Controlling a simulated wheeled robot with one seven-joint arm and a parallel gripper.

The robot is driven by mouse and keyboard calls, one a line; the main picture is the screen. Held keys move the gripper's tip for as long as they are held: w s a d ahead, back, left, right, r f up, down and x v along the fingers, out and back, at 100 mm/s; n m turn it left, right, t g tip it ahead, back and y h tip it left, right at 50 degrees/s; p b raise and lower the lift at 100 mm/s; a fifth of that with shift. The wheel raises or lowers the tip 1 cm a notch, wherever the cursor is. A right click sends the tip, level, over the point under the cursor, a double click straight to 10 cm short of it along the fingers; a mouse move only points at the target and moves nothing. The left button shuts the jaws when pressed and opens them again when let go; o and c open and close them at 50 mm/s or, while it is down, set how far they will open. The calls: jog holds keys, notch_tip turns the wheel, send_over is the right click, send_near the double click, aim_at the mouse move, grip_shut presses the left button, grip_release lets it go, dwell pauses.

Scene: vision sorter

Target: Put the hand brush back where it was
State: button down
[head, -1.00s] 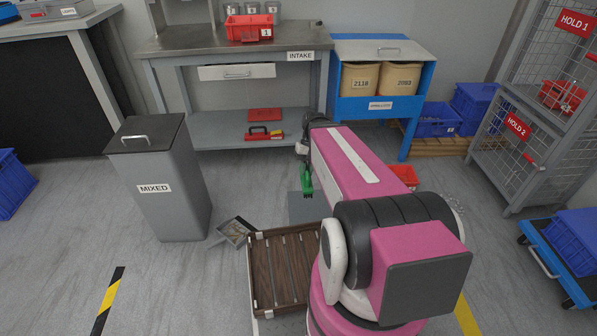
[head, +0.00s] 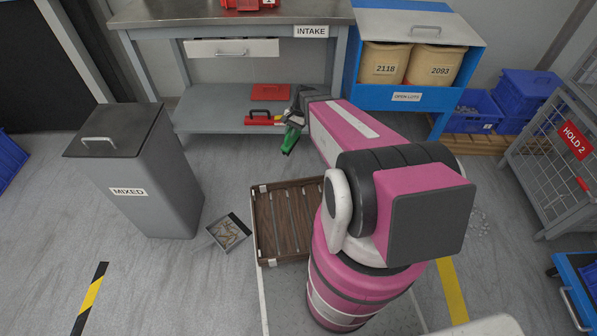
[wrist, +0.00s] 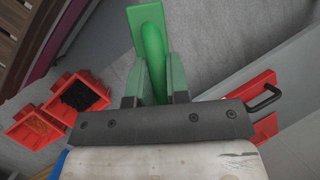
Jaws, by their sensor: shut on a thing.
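The hand brush (head: 290,140) is green. In the head view it hangs below my gripper (head: 297,112), in front of the lower shelf of the intake bench. In the wrist view the green brush (wrist: 152,45) sits between the two fingers of my gripper (wrist: 152,85), which is shut on it. Its far end points to the top of that view over grey floor. Its bristles cannot be made out. The brush looks clear of the floor, but its exact height and its gap to the shelf are hard to tell.
The lower shelf (head: 205,120) holds a flat red item (head: 270,92) and a red box with black handle (head: 262,119). A slatted brown tray (head: 258,225) and a small grey pan with debris (head: 228,232) are nearer. The MIXED bin (head: 160,190) stands left. Red bins (wrist: 78,92) show below.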

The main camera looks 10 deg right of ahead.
jog(key=w+a+f+m+t, duration=0.1)
jog(key=w+a+f+m, duration=0.2)
jog(key=f, duration=0.4)
jog(key=w+a+f+m+t, duration=0.1)
jog(key=w+f+m, duration=0.25)
jog(key=f, duration=0.45)
jog(key=w+a+f+m+t, duration=0.1)
jog(key=w+a+f+m, duration=0.1)
jog(key=w+f, duration=0.35)
jog(key=shift+t, duration=0.3)
jog(key=shift+s+d+f, duration=0.2)
jog(key=shift+d+f, duration=1.7)
jog(key=shift+f, duration=0.25)
jog(key=shift+s+d+f, duration=0.2)
jog(key=shift+d+f, duration=1.65)
jog(key=shift+f, duration=0.3)
jog(key=shift+s+d+f, duration=0.2)
jog(key=shift+d+f, duration=1.7)
jog(key=shift+f, duration=0.25)
jog(key=shift+f, duration=0.1)
jog(key=c, duration=1.1)
grip_release()
